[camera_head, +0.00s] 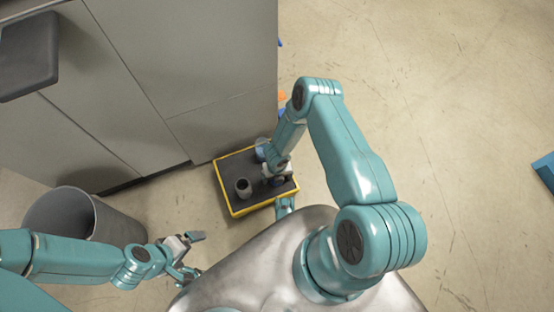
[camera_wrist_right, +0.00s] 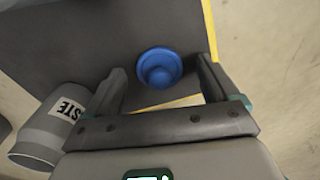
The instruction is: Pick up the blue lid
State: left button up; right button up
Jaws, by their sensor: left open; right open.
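The blue lid (camera_wrist_right: 160,68), round with a raised knob, lies on the dark mat of a yellow-edged tray (camera_wrist_right: 209,30) in the right wrist view. My right gripper (camera_wrist_right: 163,78) is open, with one finger on each side of the lid in that view. Contact with the lid cannot be made out. In the head view my right gripper (camera_head: 278,178) is over the tray (camera_head: 237,212), and my arm hides most of the lid. My left gripper (camera_head: 196,254) is open and empty, low on the left, apart from the tray.
A grey canister (camera_wrist_right: 48,135) with a partly readable label stands beside the lid; it also shows on the tray (camera_head: 243,190). A pale blue item (camera_head: 262,147) is at the tray's back. A grey cabinet (camera_head: 220,70) stands behind, a bin (camera_head: 65,210) at left. Floor at right is mostly clear.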

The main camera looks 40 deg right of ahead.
jog(key=c, duration=1.1)
jog(key=shift+c, duration=0.2)
